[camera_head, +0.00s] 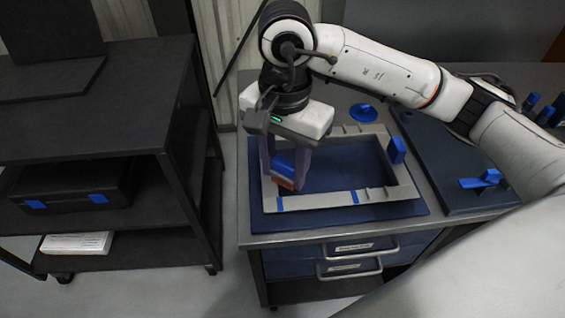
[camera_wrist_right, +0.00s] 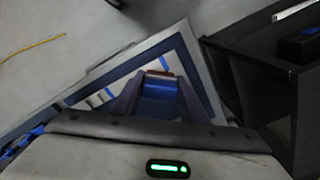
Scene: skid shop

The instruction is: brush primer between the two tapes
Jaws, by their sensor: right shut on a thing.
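A pale rectangular frame (camera_head: 325,198) lies on a blue mat (camera_head: 405,210) on the workbench. Two blue tape strips cross its front rail: the left tape (camera_head: 280,204) near the left corner and the right tape (camera_head: 355,197) near the rail's middle. Bare rail shows between them. My right gripper (camera_head: 284,175) is shut on a blue-handled brush (camera_head: 286,160) with a reddish-brown end, pointing down. It is over the frame's left side, behind the left tape. The brush also shows between the fingers in the right wrist view (camera_wrist_right: 160,86). I cannot tell whether its tip touches anything. My left gripper is out of view.
A blue block (camera_head: 397,150) stands at the frame's right rail. A round blue object (camera_head: 362,112) sits behind the frame. A dark blue panel (camera_head: 450,165) with a blue item (camera_head: 482,180) lies to the right. A black shelf cart (camera_head: 100,110) stands left, across a gap.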

